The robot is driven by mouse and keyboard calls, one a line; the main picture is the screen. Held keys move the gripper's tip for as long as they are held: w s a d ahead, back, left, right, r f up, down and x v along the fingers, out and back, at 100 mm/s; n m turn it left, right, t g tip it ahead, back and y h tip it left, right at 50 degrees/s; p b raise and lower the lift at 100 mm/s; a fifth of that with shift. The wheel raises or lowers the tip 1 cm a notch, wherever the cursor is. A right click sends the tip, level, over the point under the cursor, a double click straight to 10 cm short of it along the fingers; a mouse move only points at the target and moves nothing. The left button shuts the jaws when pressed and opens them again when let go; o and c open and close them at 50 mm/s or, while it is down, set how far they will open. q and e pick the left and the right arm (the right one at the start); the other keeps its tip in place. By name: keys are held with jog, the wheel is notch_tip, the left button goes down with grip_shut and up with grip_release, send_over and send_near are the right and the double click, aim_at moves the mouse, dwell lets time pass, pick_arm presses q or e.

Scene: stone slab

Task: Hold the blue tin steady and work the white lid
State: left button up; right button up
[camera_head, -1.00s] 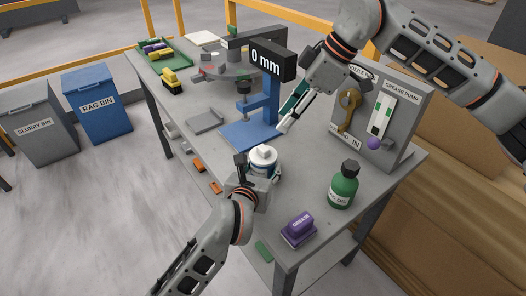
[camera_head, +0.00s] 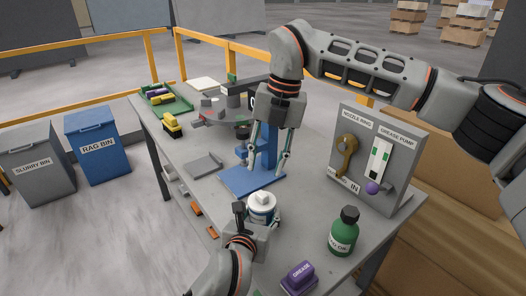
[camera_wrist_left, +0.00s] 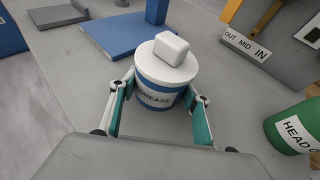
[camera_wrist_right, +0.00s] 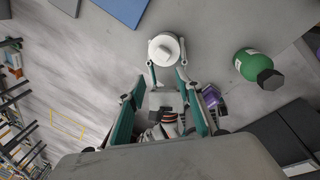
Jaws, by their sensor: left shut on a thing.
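My left gripper (camera_wrist_left: 160,92) is shut on the tin, one finger on each side, below the lid. My right gripper (camera_head: 269,167) is open and empty, pointing down above and behind the tin, apart from the lid. In the right wrist view the tin's body is mostly hidden under the lid.
A blue stand (camera_head: 268,152) rises just behind the tin. A green bottle (camera_head: 343,232) and a purple GREASE block (camera_head: 299,278) stand to the right and front. A grey panel (camera_head: 375,150) with a brass lever bounds the right. A flat grey plate (camera_head: 203,165) lies left.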

aim_at(263, 195)
jog(key=f+n, duration=0.3)
jog(key=f+n+h, duration=0.1)
jog(key=f+n, duration=0.2)
jog(key=f+n+h, duration=0.1)
jog(key=f+n, duration=0.2)
jog(key=f, duration=0.1)
jog(key=shift+w+a, duration=0.3)
jog(key=shift+a, duration=0.1)
dwell(0.4)
grip_shut()
